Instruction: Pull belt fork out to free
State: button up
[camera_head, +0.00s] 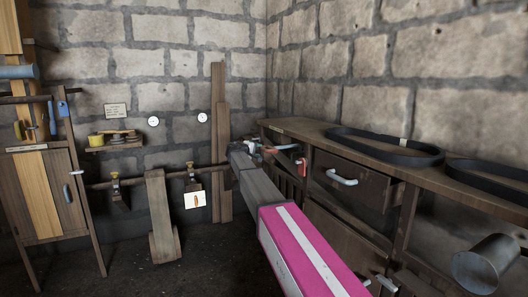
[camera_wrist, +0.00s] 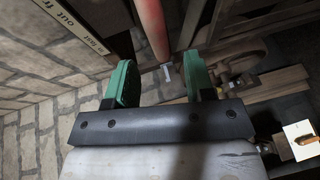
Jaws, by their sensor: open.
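A red rod (camera_wrist: 152,28), which looks like the belt fork's handle, comes down from the top of the wrist view. Its lower end shows in the gap between the green fingers of my gripper (camera_wrist: 160,72). The fingers are open, apart from each other, with visible space on both sides of the rod. I cannot tell how deep the rod sits between them. In the head view, my gripper (camera_head: 258,148) is at the far end of the bench, small and partly hidden by my arm. A red handle (camera_head: 302,168) hangs at the bench front close by.
A wooden bench (camera_head: 300,127) runs along the right wall with black belts (camera_head: 385,147) on top. A drawer (camera_head: 352,182) with a pale handle is in its front. A lettered strip (camera_wrist: 75,25) lies beside the rod. A shaft (camera_head: 135,181) runs left along the back wall.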

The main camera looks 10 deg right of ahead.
aim_at(263, 150)
jog(key=x, duration=0.6)
jog(key=shift+s, duration=0.1)
jog(key=shift+a, duration=0.1)
grip_shut()
jog(key=s+a, duration=0.3)
jog(key=a, duration=0.6)
jog(key=shift+a, duration=0.2)
grip_release()
jog(key=shift+s+a, duration=0.1)
jog(key=shift+a, duration=0.05)
